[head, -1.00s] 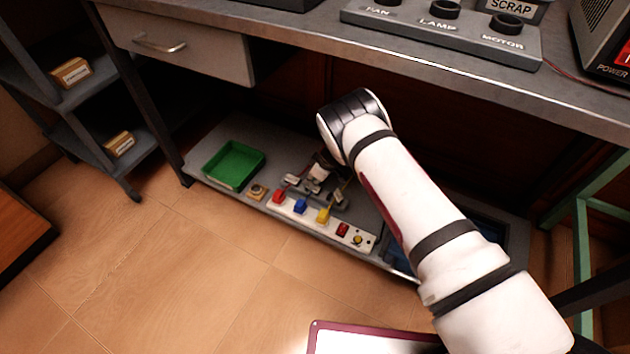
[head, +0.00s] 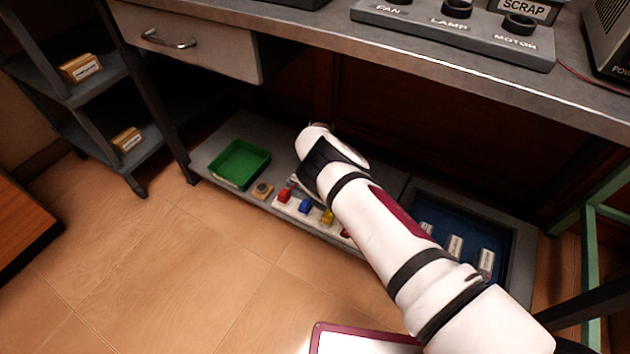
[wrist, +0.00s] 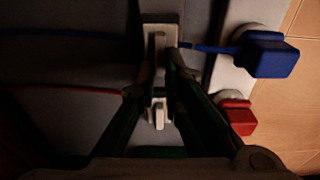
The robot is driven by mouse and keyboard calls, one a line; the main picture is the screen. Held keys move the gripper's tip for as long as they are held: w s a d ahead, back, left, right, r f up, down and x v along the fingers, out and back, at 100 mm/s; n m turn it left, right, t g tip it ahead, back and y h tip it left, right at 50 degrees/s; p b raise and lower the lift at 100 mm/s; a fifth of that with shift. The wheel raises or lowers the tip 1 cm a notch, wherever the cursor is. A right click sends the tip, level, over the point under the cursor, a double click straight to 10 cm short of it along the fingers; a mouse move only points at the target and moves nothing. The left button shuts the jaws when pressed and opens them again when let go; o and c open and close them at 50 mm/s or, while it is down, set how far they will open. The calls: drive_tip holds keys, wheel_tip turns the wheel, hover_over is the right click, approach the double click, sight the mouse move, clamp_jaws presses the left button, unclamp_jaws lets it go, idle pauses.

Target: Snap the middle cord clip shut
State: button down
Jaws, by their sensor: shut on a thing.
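The middle cord clip (wrist: 160,24) is a pale grey piece at the top centre of the wrist view, on the blue cord's line. My gripper (wrist: 162,75) comes up from below, its dark fingers on either side of the clip's narrow part and shut on it. The fingers and shadow hide whether the clip is latched. Another pale clip part (wrist: 158,115) shows lower, between the fingers near the red cord (wrist: 75,88). The blue cord (wrist: 70,33) runs left of the clip and on to the blue plug (wrist: 268,55). In the head view my arm hides the gripper and most clips.
The red plug (head: 284,196) and yellow plug (head: 328,216) sit on the pale strip at the shelf's front edge. A green tray (head: 222,180) stands left, a blue-lined bin (head: 510,262) right. The bench top (head: 330,38) overhangs the low shelf.

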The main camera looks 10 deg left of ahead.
drive_tip(key=shift+f, duration=0.1)
drive_tip(key=c, duration=1.7)
unclamp_jaws()
drive_tip(key=r, duration=0.8)
drive_tip(key=d+r, duration=0.1)
drive_tip(key=r, duration=0.3)
drive_tip(key=shift+s, duration=0.2)
